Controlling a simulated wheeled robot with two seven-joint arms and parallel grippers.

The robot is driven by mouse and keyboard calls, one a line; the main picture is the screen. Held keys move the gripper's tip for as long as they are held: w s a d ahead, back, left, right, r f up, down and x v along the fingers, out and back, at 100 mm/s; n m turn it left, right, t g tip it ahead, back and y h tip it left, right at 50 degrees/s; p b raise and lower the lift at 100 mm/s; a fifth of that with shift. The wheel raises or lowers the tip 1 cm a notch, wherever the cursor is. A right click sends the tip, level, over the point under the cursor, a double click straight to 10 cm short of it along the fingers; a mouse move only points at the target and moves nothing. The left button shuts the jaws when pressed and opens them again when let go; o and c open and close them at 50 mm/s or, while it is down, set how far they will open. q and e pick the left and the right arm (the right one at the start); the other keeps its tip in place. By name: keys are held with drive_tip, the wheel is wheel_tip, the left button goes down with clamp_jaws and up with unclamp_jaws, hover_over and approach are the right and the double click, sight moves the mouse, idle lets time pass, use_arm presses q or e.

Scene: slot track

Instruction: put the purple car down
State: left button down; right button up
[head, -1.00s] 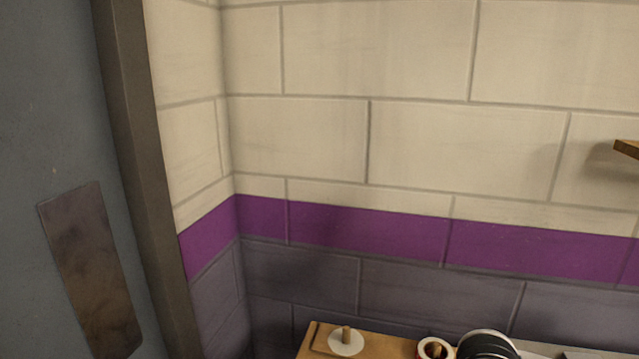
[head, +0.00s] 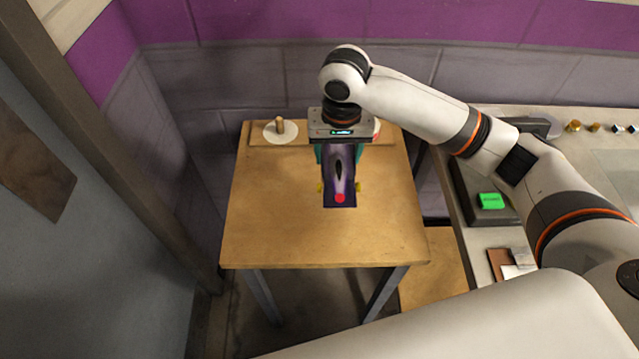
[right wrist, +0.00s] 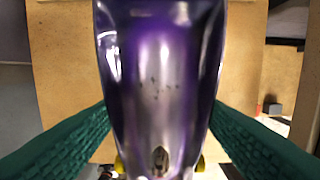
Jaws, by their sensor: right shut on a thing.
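The purple car (head: 340,180) is in the head view, over the small wooden table (head: 265,235). It has a dark stripe, a red spot at its near end and yellow parts at its sides. My right gripper (head: 337,160) points down and is shut on the car. In the right wrist view the glossy purple car (right wrist: 160,80) fills the middle, between the green fingers of my right gripper (right wrist: 160,140). I cannot tell whether the car touches the tabletop. My left gripper is not in view.
A white disc with a wooden peg (head: 280,132) sits at the table's back left. A bench (head: 500,235) on the right carries a device with a green screen (head: 491,201). A grey door (head: 60,240) stands at left. The table's front and left are clear.

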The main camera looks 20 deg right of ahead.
sight(341, 165)
drive_tip(key=f, duration=0.4)
drive_tip(key=shift+s+d, duration=0.1)
drive_tip(key=shift+d, duration=0.25)
drive_tip(key=shift+f, duration=0.4)
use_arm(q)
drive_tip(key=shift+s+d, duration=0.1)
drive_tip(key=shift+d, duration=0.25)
use_arm(e)
drive_tip(key=shift+a+f, duration=0.1)
drive_tip(key=shift+f, duration=2.15)
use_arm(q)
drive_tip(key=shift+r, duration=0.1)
use_arm(e)
drive_tip(key=o, duration=1.2)
drive_tip(key=shift+f, duration=0.1)
drive_tip(key=shift+c, duration=0.2)
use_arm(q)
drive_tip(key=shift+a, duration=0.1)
